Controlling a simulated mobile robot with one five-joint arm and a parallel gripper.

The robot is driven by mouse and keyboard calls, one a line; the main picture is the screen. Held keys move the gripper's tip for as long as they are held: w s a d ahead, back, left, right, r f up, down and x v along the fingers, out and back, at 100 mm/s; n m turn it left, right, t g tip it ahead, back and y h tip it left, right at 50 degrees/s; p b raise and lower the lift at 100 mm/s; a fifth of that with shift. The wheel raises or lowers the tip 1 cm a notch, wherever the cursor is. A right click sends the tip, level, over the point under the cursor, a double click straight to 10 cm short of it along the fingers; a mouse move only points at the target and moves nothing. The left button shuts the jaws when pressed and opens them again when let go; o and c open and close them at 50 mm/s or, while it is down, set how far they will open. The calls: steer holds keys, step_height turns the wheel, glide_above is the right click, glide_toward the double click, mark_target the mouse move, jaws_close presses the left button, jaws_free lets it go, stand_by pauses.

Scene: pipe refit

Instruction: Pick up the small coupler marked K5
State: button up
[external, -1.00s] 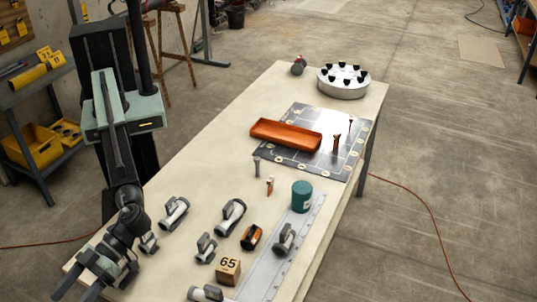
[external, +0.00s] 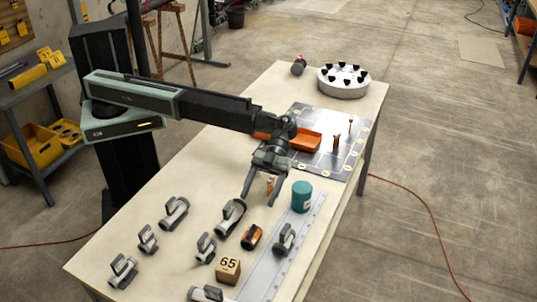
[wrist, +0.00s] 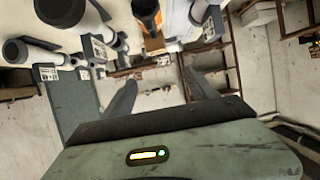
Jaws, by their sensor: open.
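Several grey-and-white couplers lie on the near half of the table in the external view, such as one large coupler (external: 231,216), one at the left (external: 123,270) and a small one (external: 147,239). Their labels are too small to read, so I cannot tell which is K5. Couplers also show at the top left of the wrist view (wrist: 103,50). An orange-and-black coupler (external: 252,237) lies among them. My gripper (external: 259,199) is open and empty, fingers pointing down, beyond the couplers and left of the teal can.
A teal can (external: 302,196) stands by a grey strip (external: 262,278). A block marked 65 (external: 228,270) sits near the front. A round white holder (external: 343,88) stands at the far end.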

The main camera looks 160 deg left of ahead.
steer(key=b, duration=0.9)
glide_toward(253, 227)
steer(key=w+d+f, duration=0.3)
steer(key=shift+w+f, duration=0.2)
steer(key=shift+w, duration=0.05)
steer(key=shift+w+d+r+p, duration=0.25)
steer(key=shift+w+d+p, duration=0.05)
steer(key=shift+w+p, duration=0.1)
steer(key=shift+w+d+r, duration=0.1)
steer(key=b+x, duration=0.2)
steer(key=x, duration=0.4)
jaws_close()
steer(key=shift+r, duration=0.2)
step_height(253, 227, up, 10)
steer(key=p, duration=0.9)
steer(key=shift+f+p, duration=0.15)
steer(key=shift+p, duration=0.2)
